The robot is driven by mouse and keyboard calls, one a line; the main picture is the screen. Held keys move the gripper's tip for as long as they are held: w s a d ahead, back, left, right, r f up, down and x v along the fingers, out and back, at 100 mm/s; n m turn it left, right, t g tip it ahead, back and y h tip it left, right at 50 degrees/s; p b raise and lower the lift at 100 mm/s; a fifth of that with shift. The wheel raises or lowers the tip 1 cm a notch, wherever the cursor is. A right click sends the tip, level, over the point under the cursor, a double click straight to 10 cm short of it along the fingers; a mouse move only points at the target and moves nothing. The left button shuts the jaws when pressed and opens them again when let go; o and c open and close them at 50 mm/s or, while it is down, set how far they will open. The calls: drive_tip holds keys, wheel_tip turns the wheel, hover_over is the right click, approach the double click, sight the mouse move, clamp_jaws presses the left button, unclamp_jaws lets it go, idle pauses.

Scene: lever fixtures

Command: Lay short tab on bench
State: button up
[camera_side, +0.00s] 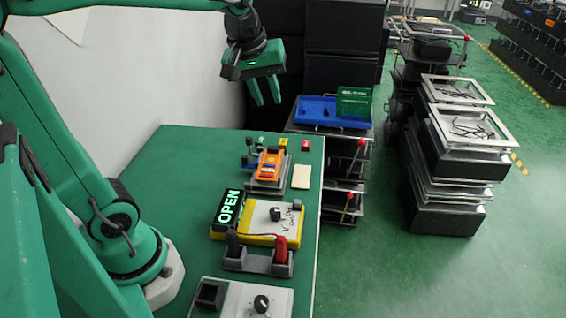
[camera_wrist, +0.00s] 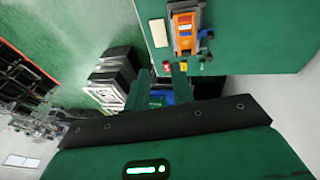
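The green bench (camera_side: 180,165) carries several fixtures and small pieces. I cannot tell which piece is the short tab. A small red block (camera_side: 305,145), yellow block (camera_side: 283,142) and green block (camera_side: 262,141) stand along its far end. A flat cream pad (camera_side: 301,177) lies beside an orange device (camera_side: 269,165) on a grey base. The red block (camera_wrist: 167,69) and cream pad (camera_wrist: 158,33) also show in the wrist view. My gripper (camera_side: 268,102) hangs above and beyond the far edge of the bench, fingers down and apart, with nothing visible between them.
Nearer on the bench are a yellow box (camera_side: 260,222) with a lit OPEN sign (camera_side: 229,207), a grey holder with a red and a black handle (camera_side: 258,260), and a grey box with a knob (camera_side: 261,303). A blue tray (camera_side: 315,112) stands on a rack beyond the bench.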

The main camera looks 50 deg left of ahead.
drive_tip(key=s+d+f+m+t, duration=0.1)
drive_tip(key=s+m, duration=0.3)
drive_tip(key=s, duration=0.2)
drive_tip(key=s+d+f+m+t, duration=0.1)
drive_tip(key=s+d+f+m, duration=0.1)
drive_tip(key=s+m, duration=0.3)
drive_tip(key=shift+s+f, duration=0.3)
drive_tip(key=shift+s, duration=0.55)
